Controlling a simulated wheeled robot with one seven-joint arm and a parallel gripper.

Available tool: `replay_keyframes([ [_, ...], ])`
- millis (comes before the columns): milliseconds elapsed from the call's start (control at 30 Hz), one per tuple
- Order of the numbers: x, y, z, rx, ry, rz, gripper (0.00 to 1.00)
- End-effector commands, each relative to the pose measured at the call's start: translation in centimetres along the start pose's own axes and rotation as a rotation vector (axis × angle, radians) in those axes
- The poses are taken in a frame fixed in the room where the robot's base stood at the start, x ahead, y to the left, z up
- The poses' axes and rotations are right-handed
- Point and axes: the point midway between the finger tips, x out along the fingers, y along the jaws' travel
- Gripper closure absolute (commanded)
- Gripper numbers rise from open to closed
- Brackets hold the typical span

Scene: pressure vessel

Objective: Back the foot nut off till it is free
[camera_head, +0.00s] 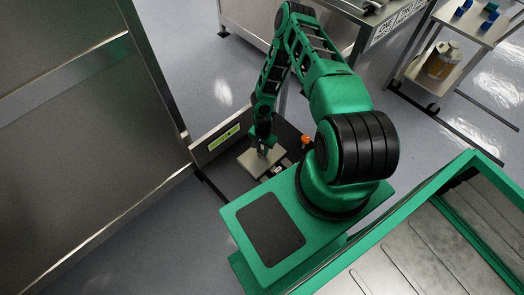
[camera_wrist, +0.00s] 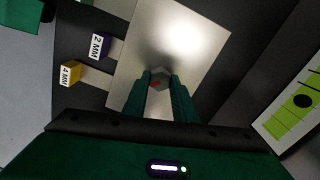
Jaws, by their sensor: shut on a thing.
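The foot nut (camera_wrist: 160,76) is a grey hexagonal nut with a small red mark, in the middle of the wrist view. It sits over a pale metal plate (camera_wrist: 190,45). The two green fingers of my gripper (camera_wrist: 160,90) are shut on the nut from both sides. In the head view my gripper (camera_head: 263,147) points down at the same plate (camera_head: 250,162), low beside the large metal vessel. The nut is too small and covered to make out there. The thread under the nut is hidden.
A yellow block marked 4 MM (camera_wrist: 70,75) and a dark blue one marked 2 MM (camera_wrist: 100,46) lie left of the plate. A green-lit level panel (camera_head: 224,137) is close to the gripper. A trolley (camera_head: 455,50) stands at the back right.

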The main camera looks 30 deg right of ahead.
Motion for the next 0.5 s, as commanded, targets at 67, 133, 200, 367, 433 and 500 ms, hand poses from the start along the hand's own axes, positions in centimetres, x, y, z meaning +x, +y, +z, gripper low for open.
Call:
replay_keyframes([
  [67, -0.09, -0.17, 0.01, -0.075, 0.002, -0.001, 0.97],
  [133, -0.08, -0.2, 0.06, -0.143, 0.001, -0.001, 0.97],
  [200, -0.06, -0.18, 0.08, -0.207, 0.0, -0.001, 0.97],
  [367, -0.05, -0.16, 0.07, -0.349, 0.0, -0.001, 0.97],
  [433, -0.06, -0.17, 0.07, -0.403, 0.0, -0.001, 0.97],
  [500, -0.06, -0.19, 0.09, -0.455, 0.0, -0.002, 0.97],
])
